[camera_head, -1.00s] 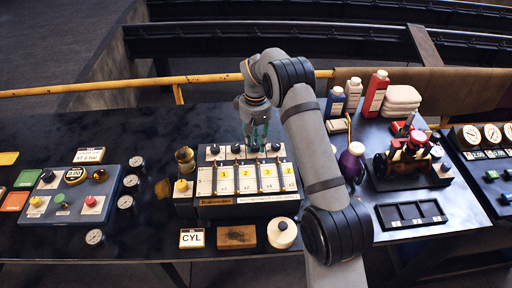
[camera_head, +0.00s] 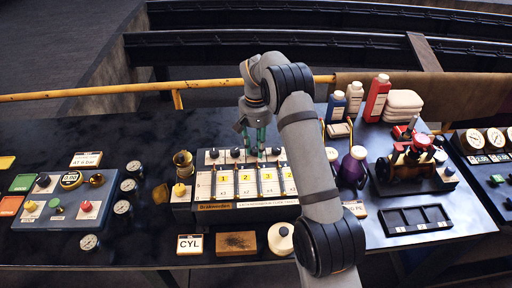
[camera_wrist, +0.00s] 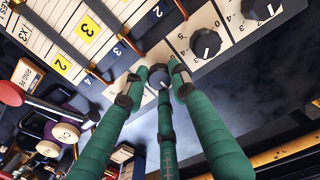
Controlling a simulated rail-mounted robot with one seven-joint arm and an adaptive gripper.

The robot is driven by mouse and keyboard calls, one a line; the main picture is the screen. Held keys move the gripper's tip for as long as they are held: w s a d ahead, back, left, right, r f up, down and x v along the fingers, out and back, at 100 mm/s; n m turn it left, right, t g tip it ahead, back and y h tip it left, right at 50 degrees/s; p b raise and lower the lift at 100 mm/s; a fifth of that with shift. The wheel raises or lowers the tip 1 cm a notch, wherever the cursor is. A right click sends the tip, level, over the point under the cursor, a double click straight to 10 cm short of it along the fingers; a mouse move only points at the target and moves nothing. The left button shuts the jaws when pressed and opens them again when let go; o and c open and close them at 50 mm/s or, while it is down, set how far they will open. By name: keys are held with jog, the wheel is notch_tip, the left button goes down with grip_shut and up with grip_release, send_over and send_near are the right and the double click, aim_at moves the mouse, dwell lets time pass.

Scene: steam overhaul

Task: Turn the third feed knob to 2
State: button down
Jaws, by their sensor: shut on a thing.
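The feed panel (camera_head: 240,214) stands mid-table with a row of dark knobs along its back edge. My gripper (camera_head: 255,150) is over the third knob from the left. In the wrist view my gripper (camera_wrist: 158,84) has its green fingers closed around the sides of the third feed knob (camera_wrist: 158,74), which is black. Its pointer setting cannot be read, as the fingers cover much of its dial. The second knob (camera_wrist: 205,43) and the first knob (camera_wrist: 254,8) stand free beside it. The fourth knob (camera_head: 276,151) is right of my gripper in the head view.
Yellow number cards (camera_wrist: 87,29) and raised rods lie close to my fingers on the panel. A brass cup (camera_head: 183,160) stands left of the panel, a purple bottle (camera_head: 353,166) right of it. A blue gauge box (camera_head: 66,200) is farther left.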

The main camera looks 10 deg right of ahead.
aim_at(256, 148)
jog(key=shift+w+r, duration=0.25)
jog(key=shift+w, duration=0.05)
jog(key=c, duration=1.8)
grip_release()
jog(key=o, duration=0.4)
jog(key=shift+s+f, duration=0.15)
notch_tip(256, 148, up, 12)
jog(key=shift+f, duration=0.15)
